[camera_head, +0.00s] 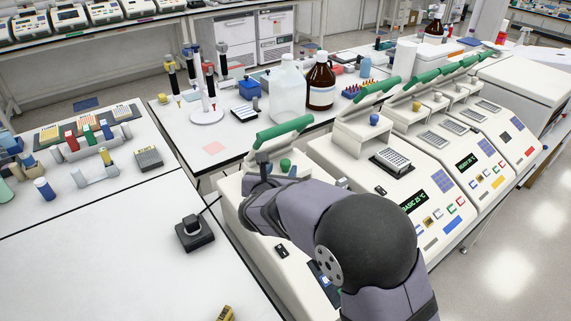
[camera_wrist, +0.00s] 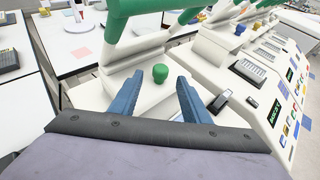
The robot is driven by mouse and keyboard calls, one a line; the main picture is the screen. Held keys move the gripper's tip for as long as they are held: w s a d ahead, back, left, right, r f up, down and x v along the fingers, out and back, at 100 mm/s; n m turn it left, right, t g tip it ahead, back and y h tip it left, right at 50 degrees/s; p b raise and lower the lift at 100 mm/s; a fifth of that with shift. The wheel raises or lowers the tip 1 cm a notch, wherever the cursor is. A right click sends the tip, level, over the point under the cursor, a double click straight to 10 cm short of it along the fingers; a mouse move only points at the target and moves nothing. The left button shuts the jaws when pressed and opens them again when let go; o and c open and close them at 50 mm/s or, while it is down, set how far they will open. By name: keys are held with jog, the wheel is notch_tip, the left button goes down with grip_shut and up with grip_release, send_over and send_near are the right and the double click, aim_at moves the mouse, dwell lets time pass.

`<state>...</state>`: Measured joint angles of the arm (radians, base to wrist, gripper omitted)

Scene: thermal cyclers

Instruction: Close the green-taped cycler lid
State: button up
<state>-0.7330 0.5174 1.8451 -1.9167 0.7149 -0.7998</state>
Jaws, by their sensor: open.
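The nearest cycler (camera_head: 232,189) is white, with its lid raised. A thick green bar (camera_head: 284,131) runs along the lid's top edge, and a green knob (camera_head: 285,165) sits on the lid's inner face. In the wrist view the green bar (camera_wrist: 128,18) crosses the top and the green knob (camera_wrist: 160,73) lies ahead, between the lines of my fingers. My gripper (camera_wrist: 158,82) is open, with two blue fingers apart and nothing seen between them. It is over the nearest cycler, in front of the raised lid. My arm hides much of that cycler's body in the head view.
More cyclers stand to the right with raised green-barred lids; the closest has a blue knob (camera_head: 374,119), another a yellow knob (camera_head: 416,106). A clear jug (camera_head: 288,92) and brown bottle (camera_head: 320,83) stand behind. A black device (camera_head: 194,232) sits left on mostly bare bench.

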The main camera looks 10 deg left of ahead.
aim_at(285, 166)
jog(key=shift+p+x, duration=1.5)
jog(key=shift+x, duration=2.1)
jog(key=shift+d+f, duration=0.1)
grip_shut()
